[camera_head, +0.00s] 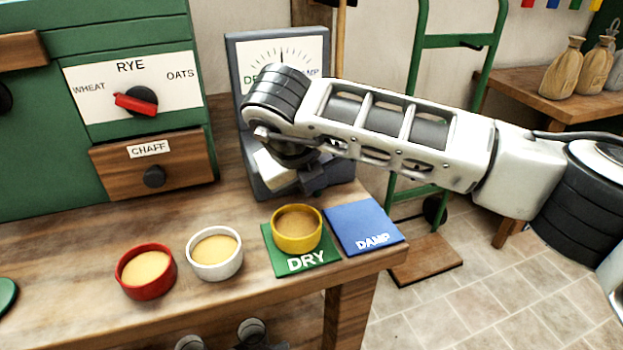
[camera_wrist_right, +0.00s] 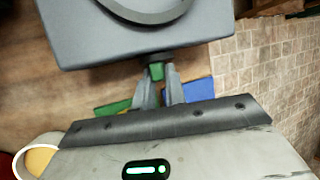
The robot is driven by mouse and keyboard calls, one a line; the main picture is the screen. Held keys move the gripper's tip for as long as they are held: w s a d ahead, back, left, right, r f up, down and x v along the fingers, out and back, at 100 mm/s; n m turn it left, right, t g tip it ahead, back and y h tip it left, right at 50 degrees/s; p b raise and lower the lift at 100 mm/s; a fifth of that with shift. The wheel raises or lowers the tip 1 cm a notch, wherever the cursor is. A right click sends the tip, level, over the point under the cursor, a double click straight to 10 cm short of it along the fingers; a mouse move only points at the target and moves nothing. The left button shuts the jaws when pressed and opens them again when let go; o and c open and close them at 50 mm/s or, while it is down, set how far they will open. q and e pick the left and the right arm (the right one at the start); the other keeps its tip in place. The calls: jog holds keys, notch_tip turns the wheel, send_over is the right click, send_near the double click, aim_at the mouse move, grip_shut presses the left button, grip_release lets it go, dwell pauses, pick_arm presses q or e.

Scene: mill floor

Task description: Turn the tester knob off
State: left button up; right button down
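The tester (camera_head: 235,55) is a grey stand with a white dial on the bench, its needle pointing nearly straight up between DRY and DAMP. My right arm crosses in front of it. The tester's grey body with a round ring fills the top of the right wrist view (camera_wrist_right: 90,35). A short dark stub (camera_wrist_right: 155,57), maybe the knob, sticks out of its near side. My right gripper (camera_wrist_right: 158,80) has its fingertips at this stub, a little apart with green between them. I cannot tell whether they hold anything. The knob's setting is hidden. My left gripper is not in view.
A yellow bowl (camera_head: 297,243) stands on the green DRY mat (camera_head: 292,266), beside the blue DAMP mat (camera_head: 360,222). White (camera_head: 214,276) and red (camera_head: 146,294) bowls stand to the left. A green machine with a red RYE selector (camera_head: 136,103) stands behind them.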

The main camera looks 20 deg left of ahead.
jog(key=shift+f+b, duration=0.15)
jog(key=shift+b, duration=0.25)
jog(key=h+b, duration=0.1)
jog(key=t+b, duration=0.1)
jog(key=b, duration=0.1)
jog(key=shift+s+a+f+n+h, duration=0.1)
jog(key=shift+a+f+n+h, duration=0.2)
jog(key=shift+h, duration=0.1)
jog(key=shift+t+h+b, duration=0.3)
jog(key=shift+t+b, duration=0.1)
jog(key=shift+r+h, duration=0.15)
jog(key=shift+h, duration=0.15)
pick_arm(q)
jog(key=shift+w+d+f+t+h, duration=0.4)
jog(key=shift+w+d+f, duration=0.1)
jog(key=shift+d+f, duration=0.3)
pick_arm(e)
jog(key=shift+r+t, duration=0.15)
jog(key=shift+t, duration=0.15)
jog(key=c, duration=1.4)
grip_release()
jog(key=shift+s, duration=0.1)
jog(key=shift+c, duration=0.2)
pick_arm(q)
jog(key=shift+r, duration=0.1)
